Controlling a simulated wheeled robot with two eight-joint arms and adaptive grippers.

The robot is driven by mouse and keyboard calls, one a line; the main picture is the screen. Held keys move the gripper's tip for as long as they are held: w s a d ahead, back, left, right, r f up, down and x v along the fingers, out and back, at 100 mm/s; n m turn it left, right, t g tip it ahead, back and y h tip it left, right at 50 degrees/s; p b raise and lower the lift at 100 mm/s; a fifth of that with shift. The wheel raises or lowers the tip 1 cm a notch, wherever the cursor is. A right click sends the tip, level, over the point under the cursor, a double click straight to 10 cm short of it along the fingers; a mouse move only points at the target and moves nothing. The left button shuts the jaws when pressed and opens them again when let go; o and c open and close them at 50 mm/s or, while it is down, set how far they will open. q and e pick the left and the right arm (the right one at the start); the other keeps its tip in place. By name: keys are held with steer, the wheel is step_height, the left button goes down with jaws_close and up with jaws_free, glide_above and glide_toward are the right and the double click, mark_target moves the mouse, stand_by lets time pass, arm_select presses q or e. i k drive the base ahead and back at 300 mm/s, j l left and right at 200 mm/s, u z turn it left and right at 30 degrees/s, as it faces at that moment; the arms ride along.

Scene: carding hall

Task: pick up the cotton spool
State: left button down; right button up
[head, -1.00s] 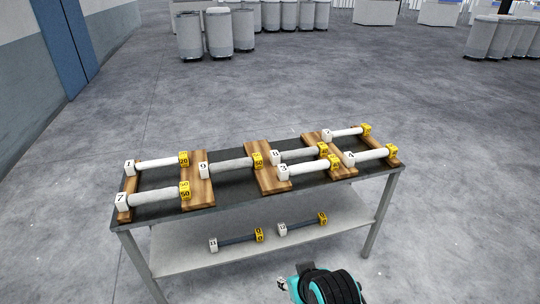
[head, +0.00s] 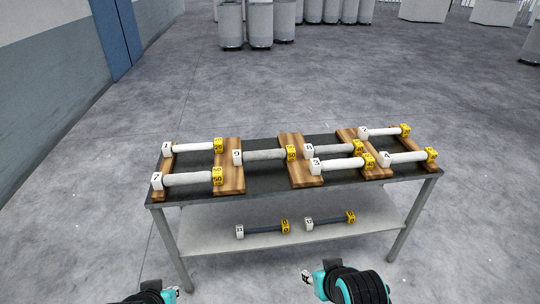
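Several cotton spools lie on the table (head: 265,188), each with a white numbered block at its left end and a yellow block at its right. On top are spool 1 (head: 192,147), spool 7 (head: 188,179), spool 9 (head: 264,155), spool 8 (head: 334,148), spool 3 (head: 341,162), spool 2 (head: 384,133) and spool 4 (head: 407,158). Two darker spools (head: 265,229) (head: 330,221) lie on the lower shelf. My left gripper (head: 172,292) and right gripper (head: 307,278) are small at the bottom edge, in front of the table and apart from all spools; their fingers are unclear.
Wooden cradles (head: 229,170) (head: 299,165) support the top spools. The lower shelf (head: 290,236) has bare room around its two spools. Table legs (head: 410,218) stand at the corners. Grey cans (head: 259,22) stand far behind. The floor (head: 260,95) between is clear.

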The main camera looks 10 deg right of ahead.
mark_target(289, 152)
steer(key=i+j+z, duration=0.35)
steer(key=i+j, duration=0.25)
steer(key=i, duration=0.45)
steer(key=i+j+z, duration=0.3)
steer(key=i+j, duration=0.6)
steer(key=i, duration=0.1)
